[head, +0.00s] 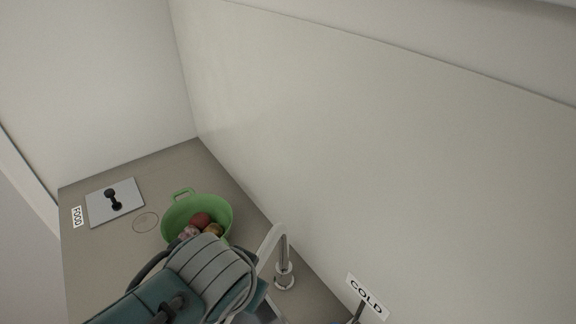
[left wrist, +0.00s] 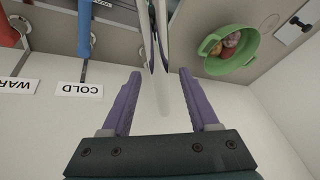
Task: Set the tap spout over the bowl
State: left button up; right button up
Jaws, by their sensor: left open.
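The tap (head: 284,268) has a metal post, and its flat pale spout (head: 270,243) reaches toward the lower left, to the right of the bowl. My arm hides the spout's lower end in the head view. The green bowl (head: 170,222), with round fruit or vegetables in it, stands on the counter left of the tap. It also shows in the left wrist view (left wrist: 240,61). There my left gripper (left wrist: 159,74) is open, its purple fingers either side of the pale spout (left wrist: 162,96); I see no clear contact. My right gripper is out of view.
A COLD label (head: 366,296) is on the wall right of the tap. Blue (left wrist: 84,28) and red (left wrist: 8,32) handles show in the left wrist view. A grey plate with a black knob (head: 128,193) lies left of the bowl, beside a drawn circle (head: 146,222).

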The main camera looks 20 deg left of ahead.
pick_arm(q)
jog(key=p+v, duration=0.1)
jog(key=v, duration=0.8)
jog(key=shift+s+r+p, duration=0.25)
jog(key=shift+r+p, duration=0.05)
jog(key=shift+p, duration=0.05)
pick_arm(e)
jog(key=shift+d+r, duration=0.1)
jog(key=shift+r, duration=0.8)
